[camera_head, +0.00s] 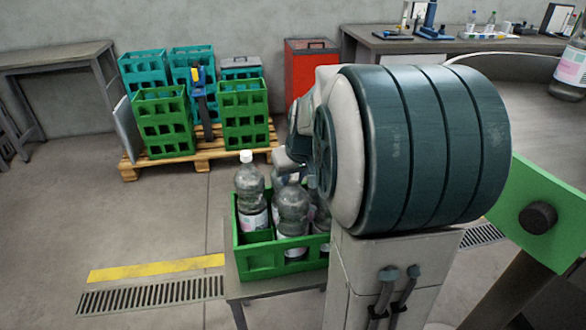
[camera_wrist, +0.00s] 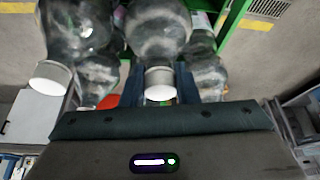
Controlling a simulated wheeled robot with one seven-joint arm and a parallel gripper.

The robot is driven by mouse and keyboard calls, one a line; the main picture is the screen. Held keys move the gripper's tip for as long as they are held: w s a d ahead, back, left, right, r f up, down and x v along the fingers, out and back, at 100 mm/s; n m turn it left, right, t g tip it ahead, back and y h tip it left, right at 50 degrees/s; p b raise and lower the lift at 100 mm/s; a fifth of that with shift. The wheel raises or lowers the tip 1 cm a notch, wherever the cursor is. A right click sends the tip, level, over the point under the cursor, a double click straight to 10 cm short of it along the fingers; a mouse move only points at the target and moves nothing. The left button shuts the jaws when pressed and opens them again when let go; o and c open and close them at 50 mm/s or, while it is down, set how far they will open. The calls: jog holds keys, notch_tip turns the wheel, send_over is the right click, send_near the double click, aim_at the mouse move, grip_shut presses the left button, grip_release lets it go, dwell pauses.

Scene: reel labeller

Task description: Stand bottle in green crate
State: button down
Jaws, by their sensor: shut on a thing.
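The green crate (camera_head: 262,260) stands on a small grey stand and holds several clear bottles with pale labels. A white-capped bottle (camera_head: 250,190) is upright at its left. In the wrist view, my gripper (camera_wrist: 160,80) is shut on the neck of a bottle (camera_wrist: 158,28), just below its white cap. Other bottles crowd close on both sides, one with a white cap (camera_wrist: 52,78) at left. In the head view my arm hides most of the gripper. The held bottle seems to be among those in the crate; whether its base touches the floor is hidden.
Stacked green crates (camera_head: 163,122) and teal crates stand on a wooden pallet (camera_head: 200,150) behind. A red box (camera_head: 308,62) is beside them. A bench (camera_head: 375,42) runs along the back right, with another bottle (camera_head: 570,72) at far right.

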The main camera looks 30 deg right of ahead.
dwell(0.3)
jog(key=c, duration=1.1)
grip_release()
jog(key=shift+s+r, duration=0.1)
jog(key=shift+r, duration=0.3)
jog(key=p+v, duration=0.1)
jog(key=v, duration=1)
jog(key=s+a+f+n+g, duration=0.1)
jog(key=s+a+f+g, duration=0.1)
jog(key=s+a+f, duration=0.8)
jog(key=s+a, duration=0.4)
jog(key=shift+f+g+y, duration=0.3)
jog(key=shift+s, duration=0.1)
